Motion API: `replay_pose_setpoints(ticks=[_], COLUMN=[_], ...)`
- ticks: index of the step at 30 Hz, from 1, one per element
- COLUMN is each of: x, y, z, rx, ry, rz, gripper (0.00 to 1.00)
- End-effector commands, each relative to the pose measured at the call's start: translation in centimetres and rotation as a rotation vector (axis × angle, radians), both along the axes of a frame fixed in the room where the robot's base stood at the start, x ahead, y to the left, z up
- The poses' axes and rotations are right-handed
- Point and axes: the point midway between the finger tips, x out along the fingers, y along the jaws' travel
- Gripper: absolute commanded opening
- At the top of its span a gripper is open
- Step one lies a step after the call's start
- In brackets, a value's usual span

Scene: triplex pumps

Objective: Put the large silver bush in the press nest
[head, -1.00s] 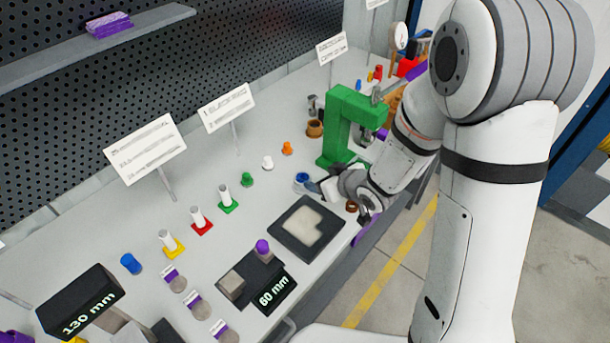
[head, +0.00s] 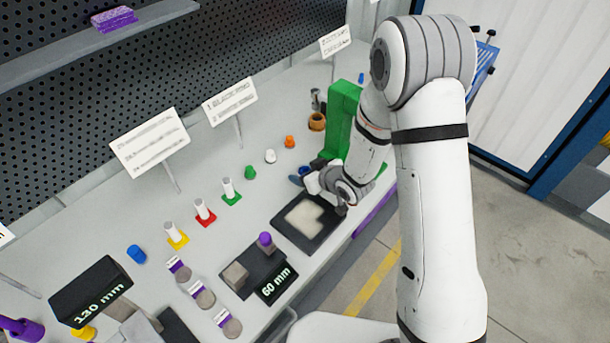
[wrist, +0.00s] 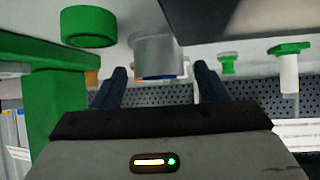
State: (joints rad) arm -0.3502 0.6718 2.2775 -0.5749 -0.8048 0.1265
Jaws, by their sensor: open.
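The large silver bush (wrist: 158,52) shows in the wrist view as a grey cylinder with a blue inner end. It lies between the two dark blue fingers of my gripper (wrist: 161,84), which are apart. Whether either finger touches it I cannot tell. In the head view my gripper (head: 308,172) is low over the bench beside the press, with a small blue spot between its fingers. The green press (head: 341,122) stands behind my gripper and is partly hidden by my arm. Its green column (wrist: 58,105) fills the left of the wrist view. I cannot make out the nest clearly.
A green round part (wrist: 88,26) is left of the bush in the wrist view. A black tray (head: 285,222) with a pale pad lies in front of my gripper. Orange (head: 289,142), white (head: 270,156) and green (head: 250,172) small parts stand behind on the bench.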

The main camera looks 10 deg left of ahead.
Motion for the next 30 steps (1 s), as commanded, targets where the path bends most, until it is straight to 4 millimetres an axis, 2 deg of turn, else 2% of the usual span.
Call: replay_pose_setpoints(ticks=[6, 27, 30], x=[0.06, 0.11, 0.10], y=[0.01, -0.11, -0.11], z=[-0.03, 0.01, 0.00], rx=[0.000, 0.001, 0.001], ry=[-0.001, -0.001, -0.001], rz=[-0.001, -0.002, -0.002], gripper=[0.67, 0.10, 0.10])
